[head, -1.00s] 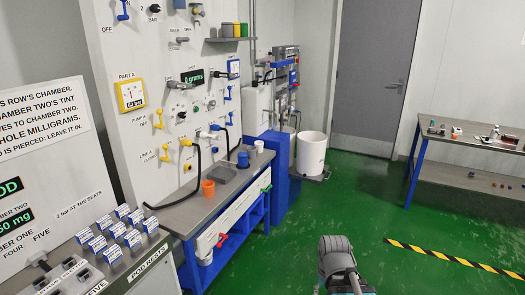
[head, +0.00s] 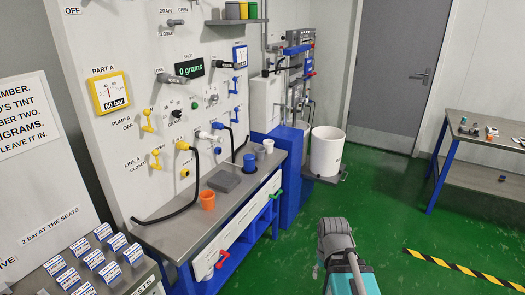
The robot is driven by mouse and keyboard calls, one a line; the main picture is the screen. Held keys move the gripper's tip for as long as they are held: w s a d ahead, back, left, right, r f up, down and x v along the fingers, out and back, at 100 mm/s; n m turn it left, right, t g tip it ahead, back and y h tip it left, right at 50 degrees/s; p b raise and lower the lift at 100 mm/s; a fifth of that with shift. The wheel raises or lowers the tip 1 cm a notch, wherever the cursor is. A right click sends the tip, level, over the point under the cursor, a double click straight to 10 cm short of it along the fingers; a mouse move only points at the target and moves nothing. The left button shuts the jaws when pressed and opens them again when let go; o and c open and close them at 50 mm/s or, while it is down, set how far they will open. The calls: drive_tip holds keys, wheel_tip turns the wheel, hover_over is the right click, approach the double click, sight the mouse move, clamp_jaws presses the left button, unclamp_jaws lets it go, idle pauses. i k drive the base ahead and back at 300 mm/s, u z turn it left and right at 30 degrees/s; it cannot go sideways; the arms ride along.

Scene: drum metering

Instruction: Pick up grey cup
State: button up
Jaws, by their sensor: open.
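On the bench, a small pale cup (head: 268,145), white or light grey, stands at the far end. A blue cup (head: 249,162) stands nearer, and an orange cup (head: 207,199) nearer still. My arm shows at the bottom right of centre, away from the bench and all cups. My gripper's fingers are not in view.
The metal bench (head: 165,237) has a grey block (head: 224,181) and hoses hanging over it from the panel. A white bin (head: 326,152) stands beyond the bench. A side table (head: 490,140) stands at right. Green floor (head: 260,265) is open between.

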sight(260, 154)
drive_tip(key=u, duration=0.25)
drive_tip(key=i, duration=1.05)
drive_tip(key=u, duration=0.35)
